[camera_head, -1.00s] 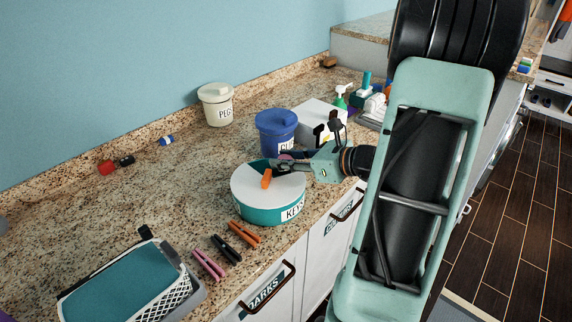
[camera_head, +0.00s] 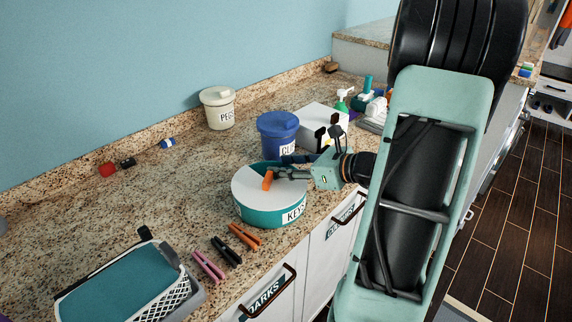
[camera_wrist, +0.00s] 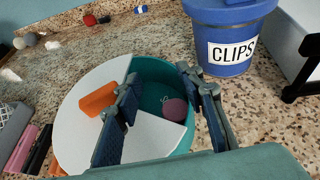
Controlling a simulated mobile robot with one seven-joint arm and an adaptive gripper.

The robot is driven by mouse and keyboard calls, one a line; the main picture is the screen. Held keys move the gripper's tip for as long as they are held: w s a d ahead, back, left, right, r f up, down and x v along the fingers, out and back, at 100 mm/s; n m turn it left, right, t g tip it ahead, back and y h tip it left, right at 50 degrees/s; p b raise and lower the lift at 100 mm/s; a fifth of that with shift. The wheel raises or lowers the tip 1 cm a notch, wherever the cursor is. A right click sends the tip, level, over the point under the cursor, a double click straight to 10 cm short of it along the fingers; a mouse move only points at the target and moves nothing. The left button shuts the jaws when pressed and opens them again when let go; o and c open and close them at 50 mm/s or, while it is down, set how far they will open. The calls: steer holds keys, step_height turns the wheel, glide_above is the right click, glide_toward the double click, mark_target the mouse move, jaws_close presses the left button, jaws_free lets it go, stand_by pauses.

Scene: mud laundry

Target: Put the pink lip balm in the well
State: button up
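A round teal tub labelled KEYS (camera_head: 262,213) stands on the counter with a white partial lid (camera_wrist: 82,124) bearing an orange handle (camera_wrist: 98,98). The lid leaves a wedge-shaped well (camera_wrist: 150,76) open. A pinkish-mauve ball (camera_wrist: 174,109), apparently the pink lip balm, lies inside the well in the wrist view. My gripper (camera_head: 283,166) is over the tub's open side, with its fingers apart and nothing between them. In the wrist view the fingers (camera_wrist: 160,82) straddle the well, the ball showing between them. The ball is hidden in the head view.
A blue CLIPS tub (camera_head: 277,132) stands just behind the KEYS tub, close to my gripper. A white box (camera_head: 318,120) is to its right. Pink, black and orange pegs (camera_head: 226,250) and a basket (camera_head: 125,287) lie front left.

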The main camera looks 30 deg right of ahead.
steer(key=shift+s+d+f, duration=0.1)
steer(key=shift+d+f, duration=0.1)
steer(key=shift+f, duration=0.35)
steer(key=shift+r, duration=0.1)
steer(key=shift+r+p, duration=0.3)
steer(key=shift+p, duration=0.1)
steer(key=r+v, duration=0.1)
steer(key=v, duration=1.1)
steer(key=shift+w, duration=0.2)
